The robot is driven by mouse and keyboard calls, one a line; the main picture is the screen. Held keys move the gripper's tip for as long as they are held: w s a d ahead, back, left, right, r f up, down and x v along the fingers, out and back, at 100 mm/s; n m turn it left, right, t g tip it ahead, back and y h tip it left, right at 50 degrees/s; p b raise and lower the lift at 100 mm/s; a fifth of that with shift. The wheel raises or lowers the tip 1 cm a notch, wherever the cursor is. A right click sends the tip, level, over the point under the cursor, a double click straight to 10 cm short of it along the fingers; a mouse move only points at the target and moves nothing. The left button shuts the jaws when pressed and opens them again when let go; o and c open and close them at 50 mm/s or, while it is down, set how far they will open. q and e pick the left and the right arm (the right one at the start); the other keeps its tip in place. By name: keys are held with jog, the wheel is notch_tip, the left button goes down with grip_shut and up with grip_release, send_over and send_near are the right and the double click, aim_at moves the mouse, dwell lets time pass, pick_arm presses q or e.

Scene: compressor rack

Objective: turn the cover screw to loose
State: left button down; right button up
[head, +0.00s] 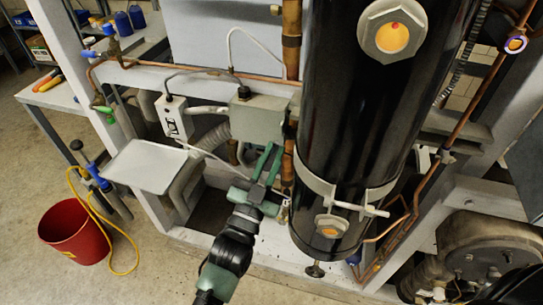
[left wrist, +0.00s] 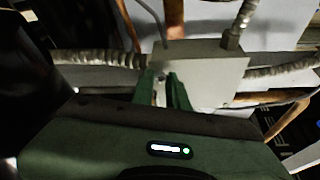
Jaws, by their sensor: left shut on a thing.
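A grey-beige junction box (head: 258,118) sits on the frame left of the big black cylinder. My left gripper (head: 269,152) reaches up to the lower front of this box, its green fingers close together. In the left wrist view the box (left wrist: 215,72) is straight ahead, and the fingertips (left wrist: 161,78) meet at the lower left of its cover. A small pale bit between the tips looks like the cover screw (left wrist: 160,76). The left gripper is shut on it; the fingers hide most of it, and its turned position cannot be told. My right gripper is not in view.
The black cylinder (head: 345,120) stands close to the right of the left gripper. Copper pipes and conduits run around the box. A white tray (head: 150,166) sticks out at the left, and a red bucket (head: 74,232) with a yellow hose stands on the floor.

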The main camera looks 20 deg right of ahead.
pick_arm(q)
jog(key=shift+f+n+y, duration=0.1)
jog(key=shift+n+y, duration=0.2)
jog(key=shift+n, duration=0.4)
jog(key=c, duration=1.4)
grip_release()
jog(key=b+v, duration=0.1)
jog(key=v, duration=0.6)
jog(key=shift+s+a+f, duration=0.15)
jog(key=shift+s+f, duration=0.1)
jog(key=shift+s, duration=0.05)
